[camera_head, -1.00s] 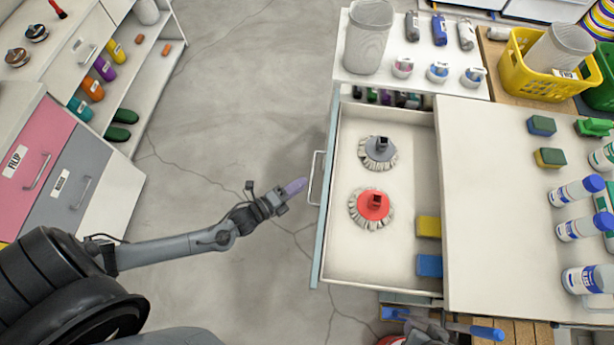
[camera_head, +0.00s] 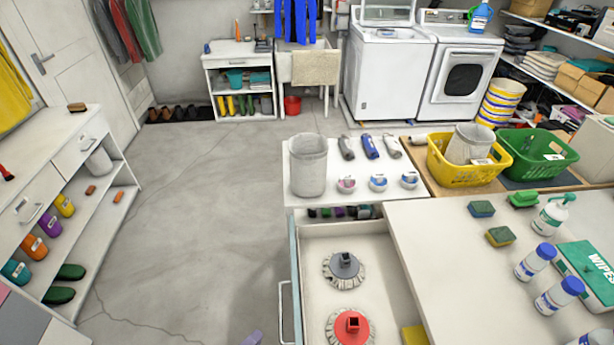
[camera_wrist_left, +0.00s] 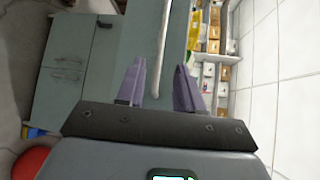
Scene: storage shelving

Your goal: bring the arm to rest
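My left gripper shows in the head view only as a purple fingertip (camera_head: 253,338) at the bottom edge. In the left wrist view my left gripper (camera_wrist_left: 160,66) has its two purple fingers apart, with nothing held between them. A pale drawer handle (camera_wrist_left: 162,45) shows ahead of the fingers there. In the head view the gripper is left of the open drawer's handle (camera_head: 284,312), with a gap of floor between. My right gripper is in neither view.
The open drawer (camera_head: 381,274) holds a grey brush (camera_head: 345,266) and a red brush (camera_head: 352,325). Clear floor (camera_head: 200,220) lies left of it, up to a white shelf unit (camera_head: 118,205). A washing machine (camera_head: 385,75) stands at the back.

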